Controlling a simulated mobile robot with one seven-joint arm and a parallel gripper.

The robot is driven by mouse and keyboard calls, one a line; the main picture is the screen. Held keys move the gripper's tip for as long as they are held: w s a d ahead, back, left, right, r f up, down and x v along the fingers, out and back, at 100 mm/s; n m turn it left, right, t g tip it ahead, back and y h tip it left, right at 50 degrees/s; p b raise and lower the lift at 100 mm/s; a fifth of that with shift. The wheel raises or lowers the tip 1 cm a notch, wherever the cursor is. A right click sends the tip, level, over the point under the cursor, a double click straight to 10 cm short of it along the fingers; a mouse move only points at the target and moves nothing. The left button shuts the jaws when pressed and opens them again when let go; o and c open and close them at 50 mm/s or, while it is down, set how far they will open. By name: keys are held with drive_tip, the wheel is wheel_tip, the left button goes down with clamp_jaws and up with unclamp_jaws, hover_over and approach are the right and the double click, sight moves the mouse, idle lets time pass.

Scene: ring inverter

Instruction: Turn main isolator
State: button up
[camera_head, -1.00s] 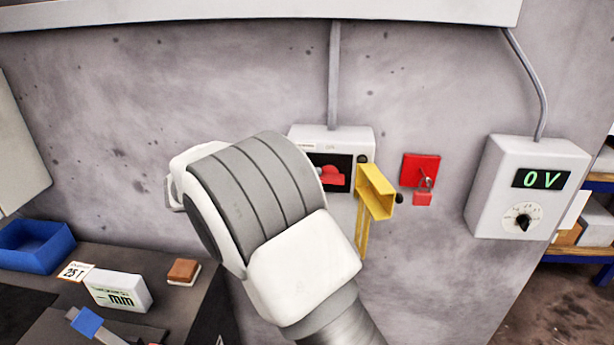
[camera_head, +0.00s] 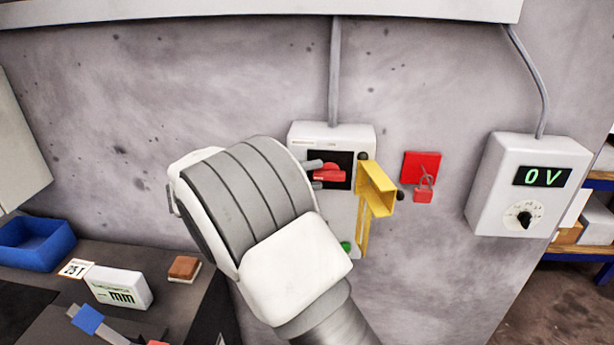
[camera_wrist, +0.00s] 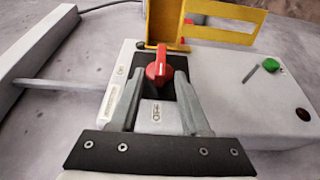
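The main isolator is a red rotary knob (camera_head: 328,173) on a black plate on the front of a white wall box (camera_head: 332,134). Its handle lies roughly sideways in the head view. In the wrist view the red knob (camera_wrist: 159,68) points away from my wrist. My gripper (camera_head: 316,175) is at the knob's left; in the wrist view my gripper (camera_wrist: 160,78) is open, with one finger on each side of the knob and gaps visible. A yellow guard (camera_head: 376,188) stands swung out at the right of the knob.
A red plate (camera_head: 421,167) with a red padlock (camera_head: 423,195) is on the wall to the right. A meter box (camera_head: 535,180) reads 0 V. A green button (camera_head: 346,246) is low on the isolator box. A workbench with a blue bin (camera_head: 35,245) is at left.

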drive_tip(key=shift+a, duration=0.15)
drive_tip(key=v, duration=1.7)
drive_tip(key=shift+b, duration=0.35)
drive_tip(key=shift+a, duration=0.15)
